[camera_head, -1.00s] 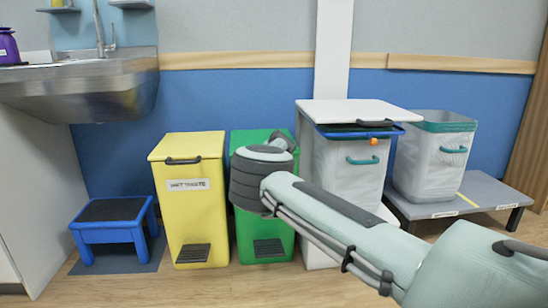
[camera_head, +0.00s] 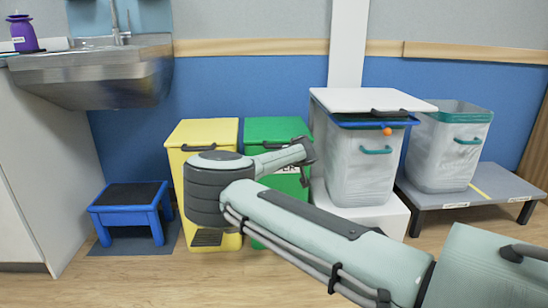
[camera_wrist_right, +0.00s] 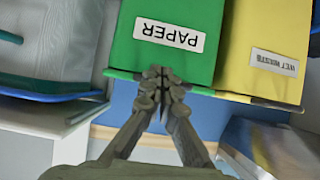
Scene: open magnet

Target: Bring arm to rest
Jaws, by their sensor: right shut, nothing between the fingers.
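My right arm comes in from the right in the head view. Its dark elbow or wrist joint hides part of the yellow bin, and its thinner end reaches right, in front of the green bin. My right gripper (camera_head: 307,153) is at that end, small and partly turned away. In the right wrist view the gripper (camera_wrist_right: 162,78) has its fingers together with nothing between them. It points at the green PAPER bin (camera_wrist_right: 195,50). My left gripper is not in view.
The yellow bin (camera_head: 207,132) and green bin (camera_head: 268,130) stand against the wall. A white-lidded bin (camera_head: 365,165) and an open bin (camera_head: 447,150) on a grey platform (camera_head: 470,205) stand right. A blue step stool (camera_head: 130,220) and a sink (camera_head: 100,75) are left.

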